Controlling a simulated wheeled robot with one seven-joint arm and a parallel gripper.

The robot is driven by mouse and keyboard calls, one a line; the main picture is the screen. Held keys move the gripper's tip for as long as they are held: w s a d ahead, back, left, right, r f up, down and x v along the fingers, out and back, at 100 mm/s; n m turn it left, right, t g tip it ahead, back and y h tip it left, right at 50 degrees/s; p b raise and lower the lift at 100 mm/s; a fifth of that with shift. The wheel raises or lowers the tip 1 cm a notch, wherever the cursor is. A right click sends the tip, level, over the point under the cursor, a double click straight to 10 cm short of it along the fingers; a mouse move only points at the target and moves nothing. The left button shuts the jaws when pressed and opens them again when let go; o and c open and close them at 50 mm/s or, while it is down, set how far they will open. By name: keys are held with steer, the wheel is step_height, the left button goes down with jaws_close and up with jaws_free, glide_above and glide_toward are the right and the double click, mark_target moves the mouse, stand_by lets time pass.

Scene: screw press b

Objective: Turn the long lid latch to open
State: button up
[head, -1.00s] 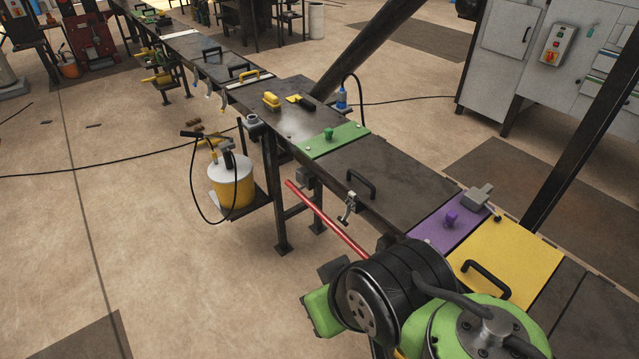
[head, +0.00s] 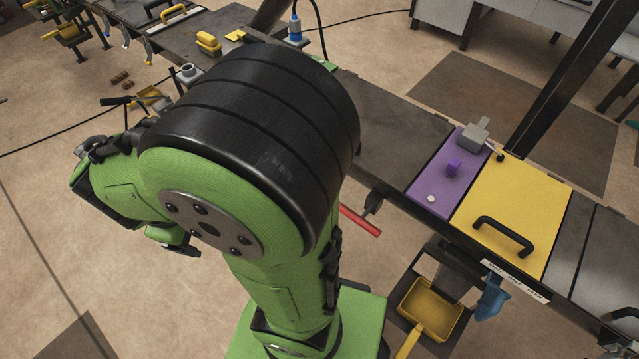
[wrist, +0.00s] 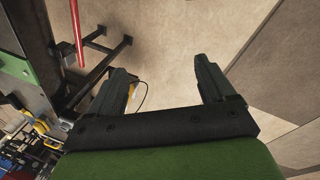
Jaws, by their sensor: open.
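My gripper (wrist: 165,72) is open in the wrist view, with nothing between its fingers. It points over bare floor beside the bench. In the head view my green and black arm covers the bench middle, and I cannot make out the fingertips. A small dark fitting (head: 373,203), perhaps the latch, shows at the bench's front edge beside my arm; its setting is unclear. The dark lid (head: 400,150) behind it is partly hidden, its handle covered. No latch is clear in the wrist view.
A red bar (head: 360,222) juts out below the bench edge; it also shows in the wrist view (wrist: 76,30). A purple panel (head: 440,185) and a yellow lid (head: 515,215) with a black handle lie to the right. A yellow dustpan (head: 430,308) is below.

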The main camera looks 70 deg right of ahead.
steer(key=s+d+f+n+g+h+b, duration=0.2)
steer(key=d+f+n+g+h+b, duration=0.15)
steer(key=d+f, duration=0.5)
steer(key=s+d+f+n+g+h+b, duration=0.35)
steer(key=d+f+g, duration=0.2)
steer(key=f, duration=0.65)
steer(key=s+d+f+n+h+b, duration=0.1)
steer(key=s+d+n+h+b, duration=0.1)
steer(key=s+d, duration=0.3)
steer(key=s+d+f+n+g+h+b, duration=0.1)
steer(key=s+d+n+h+b, duration=0.2)
steer(key=d, duration=1.1)
steer(key=shift+s+d+f+h+b, duration=0.15)
steer(key=shift+s+h+b, duration=0.15)
steer(key=shift+s+b, duration=0.55)
steer(key=c, duration=1.4)
steer(key=shift+p, duration=0.3)
